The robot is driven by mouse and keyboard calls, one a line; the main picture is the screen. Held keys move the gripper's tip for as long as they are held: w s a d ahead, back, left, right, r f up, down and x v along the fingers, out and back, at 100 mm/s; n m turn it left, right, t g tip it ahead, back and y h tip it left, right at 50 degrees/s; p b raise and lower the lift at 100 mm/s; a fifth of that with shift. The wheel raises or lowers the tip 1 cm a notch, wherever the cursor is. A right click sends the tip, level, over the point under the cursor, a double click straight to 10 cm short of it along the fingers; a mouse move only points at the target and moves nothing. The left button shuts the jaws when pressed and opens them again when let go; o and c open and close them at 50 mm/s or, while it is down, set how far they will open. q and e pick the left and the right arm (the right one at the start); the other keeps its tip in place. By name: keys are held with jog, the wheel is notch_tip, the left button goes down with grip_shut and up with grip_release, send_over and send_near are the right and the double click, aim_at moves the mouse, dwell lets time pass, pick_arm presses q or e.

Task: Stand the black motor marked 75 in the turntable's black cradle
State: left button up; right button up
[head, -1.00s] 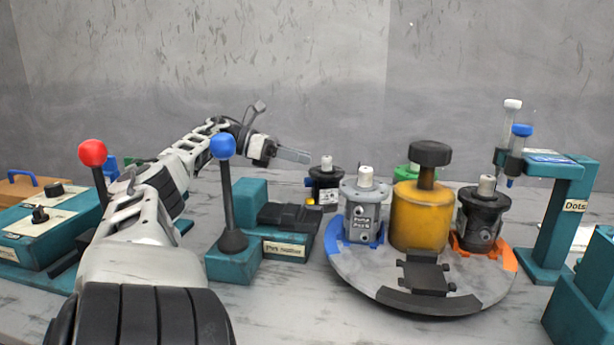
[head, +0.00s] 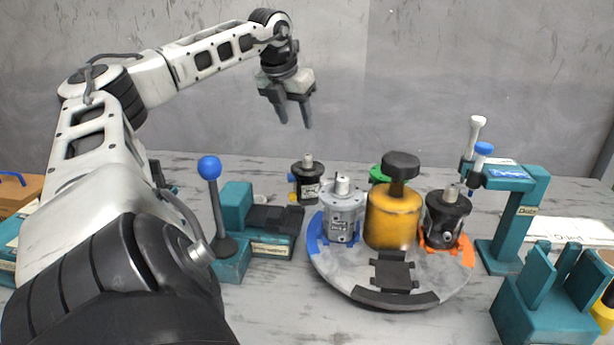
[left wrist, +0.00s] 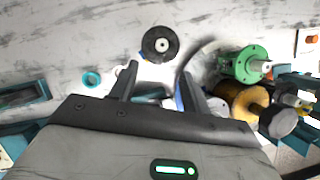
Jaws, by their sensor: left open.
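A black motor (head: 307,185) with a pale shaft stands upright on the table behind the turntable; its label is too small to read. In the left wrist view it appears from above as a black disc (left wrist: 160,52) just beyond my fingertips. The round grey turntable (head: 335,268) has an empty black cradle (head: 394,273) at its front. Another black motor (head: 446,215) stands in the turntable's orange cradle (head: 465,255). My left gripper (head: 295,123) is open, empty and pointing down, high above the table near the back motor. Its fingers (left wrist: 158,70) show apart. My right gripper is out of view.
The turntable also carries a grey motor (head: 342,215) at the blue cradle, a yellow central post (head: 393,218) and a green motor (head: 379,174) behind. A blue-knobbed lever (head: 209,168) and teal fixture (head: 237,205) stand left. Teal stands (head: 510,235) (head: 530,308) fill the right.

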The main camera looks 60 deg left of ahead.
aim_at(308, 155)
pick_arm(q)
jog(key=p+x, duration=0.1)
jog(key=x, duration=1)
jog(key=shift+w+d+f+p, duration=0.1)
jog(key=shift+w+d+p, duration=0.1)
jog(key=shift+p, duration=0.15)
grip_shut()
dwell(0.8)
jog(key=shift+a+r, duration=0.15)
jog(key=shift+r, duration=0.1)
